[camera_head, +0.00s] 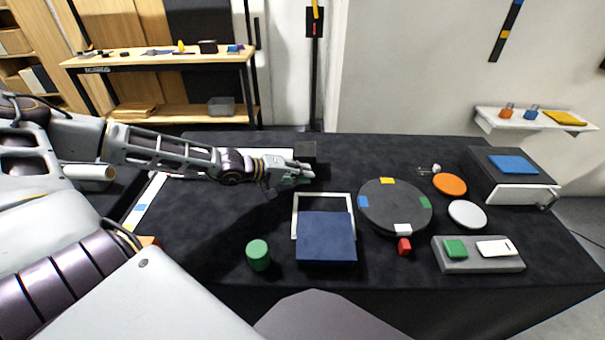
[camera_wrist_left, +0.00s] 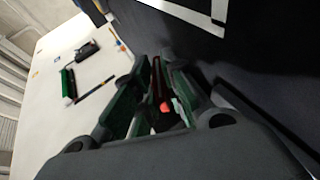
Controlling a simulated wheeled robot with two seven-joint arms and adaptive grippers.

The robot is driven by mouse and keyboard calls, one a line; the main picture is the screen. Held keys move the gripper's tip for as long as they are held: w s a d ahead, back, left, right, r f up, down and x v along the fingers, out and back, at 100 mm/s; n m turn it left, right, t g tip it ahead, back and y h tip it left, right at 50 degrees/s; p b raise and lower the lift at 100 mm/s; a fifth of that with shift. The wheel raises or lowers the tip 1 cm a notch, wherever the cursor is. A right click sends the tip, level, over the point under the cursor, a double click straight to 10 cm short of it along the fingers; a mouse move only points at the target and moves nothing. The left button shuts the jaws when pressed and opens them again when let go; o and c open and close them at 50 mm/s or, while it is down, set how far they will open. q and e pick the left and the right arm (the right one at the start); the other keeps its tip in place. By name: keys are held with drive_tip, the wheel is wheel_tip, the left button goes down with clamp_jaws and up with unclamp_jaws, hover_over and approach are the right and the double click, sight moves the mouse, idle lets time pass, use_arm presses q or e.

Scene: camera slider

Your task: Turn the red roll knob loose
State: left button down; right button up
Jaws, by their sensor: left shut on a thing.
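My left gripper (camera_head: 301,176) reaches in from the left to a small black block (camera_head: 305,152) at the back of the dark table. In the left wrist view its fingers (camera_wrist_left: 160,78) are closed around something. A small bright red piece, seemingly the red roll knob (camera_wrist_left: 166,105), shows between the fingers, with a darker red strip above it. The fingers hide most of it, so its shape and turn cannot be told. In the head view the knob is hidden by the gripper. My right gripper is in neither view.
The dark table (camera_head: 235,215) bears a blue box (camera_head: 326,238), a green cylinder (camera_head: 258,254), a round grey turntable (camera_head: 394,224), a red cube (camera_head: 404,246) and a grey tray (camera_head: 455,266). A dark box (camera_head: 490,172) stands at the right.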

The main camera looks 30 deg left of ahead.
use_arm(q)
drive_tip(key=shift+f+t+h+b, duration=0.1)
drive_tip(key=shift+t+h+b, duration=0.2)
drive_tip(key=shift+t+h, duration=0.1)
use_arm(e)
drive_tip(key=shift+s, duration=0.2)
use_arm(q)
drive_tip(key=shift+f+n+t+h+b, duration=0.1)
drive_tip(key=shift+n+t+h+b, duration=0.3)
drive_tip(key=shift+t+h+b, duration=0.25)
drive_tip(key=shift+t+b, duration=0.25)
drive_tip(key=shift+b, duration=0.15)
drive_tip(key=shift+n+t+h+b, duration=0.4)
drive_tip(key=shift+t+h+b, duration=0.15)
drive_tip(key=shift+t, duration=0.05)
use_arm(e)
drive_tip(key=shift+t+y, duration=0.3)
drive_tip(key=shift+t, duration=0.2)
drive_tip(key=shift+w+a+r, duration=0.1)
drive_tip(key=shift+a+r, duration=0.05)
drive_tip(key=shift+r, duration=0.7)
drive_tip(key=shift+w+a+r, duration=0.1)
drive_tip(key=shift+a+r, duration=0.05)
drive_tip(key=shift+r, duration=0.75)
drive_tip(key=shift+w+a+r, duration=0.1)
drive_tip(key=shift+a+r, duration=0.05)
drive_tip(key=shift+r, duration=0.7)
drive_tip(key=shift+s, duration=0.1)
